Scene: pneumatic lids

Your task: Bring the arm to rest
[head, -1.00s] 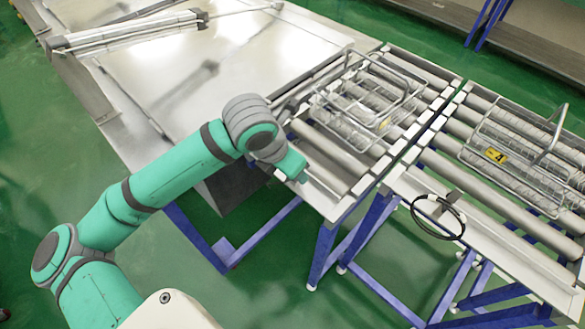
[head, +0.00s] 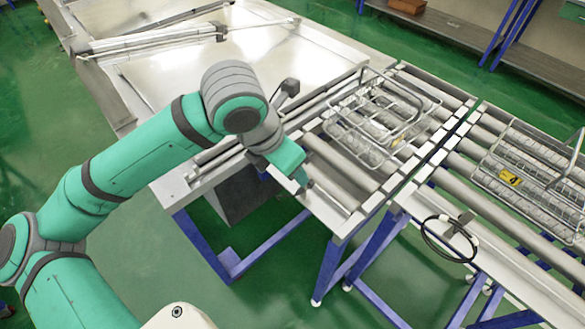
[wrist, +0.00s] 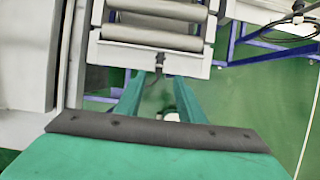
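My gripper (head: 300,176) is at the end of my bent teal arm, just off the near edge of the roller conveyor (head: 337,211). In the wrist view, the two teal fingers of my gripper (wrist: 160,78) stand apart with nothing held between them. Beyond the fingertips is the conveyor's end (wrist: 150,54), with a small dark fitting (wrist: 160,66) on its edge. I cannot tell how close the fingertips are to that edge.
A wire basket (head: 372,133) sits on the near rollers. Another basket with a yellow tag (head: 510,177) sits on the right conveyor. A black cable loop (head: 436,244) hangs from that conveyor's edge. A large metal table (head: 180,94) lies behind my arm. Green floor is open at left.

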